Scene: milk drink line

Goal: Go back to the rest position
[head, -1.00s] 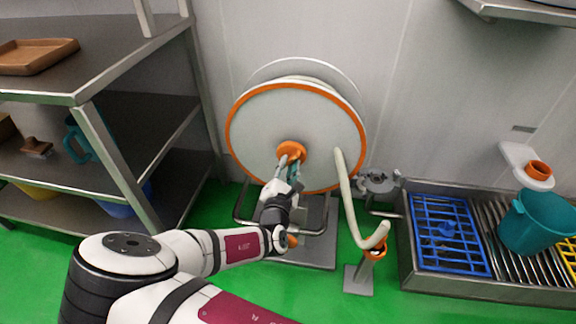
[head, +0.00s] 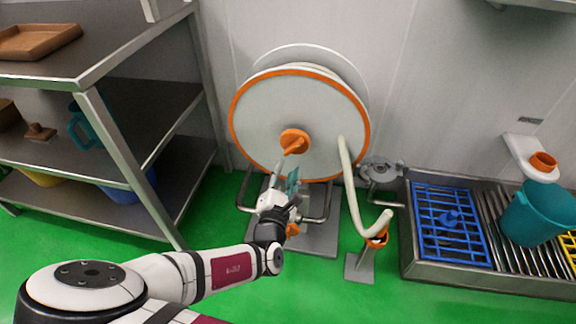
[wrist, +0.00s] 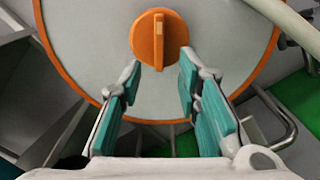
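My gripper (head: 291,165) is in front of the hose reel (head: 265,110), below its orange hub knob (head: 293,141). The wrist view shows my gripper (wrist: 160,70) with its two teal-padded fingers spread apart and nothing between them. The orange knob (wrist: 153,40) lies beyond the fingertips there, apart from them. The reel is a large white disc with an orange rim. My arm reaches in from the lower left of the head view.
A steel shelf (head: 150,60) stands at the left. A pale hose (head: 352,190) hangs from the reel to an orange holder (head: 376,238). A steel trough (head: 440,268) with a blue grate (head: 440,240) and a teal bucket (head: 540,215) is at the right.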

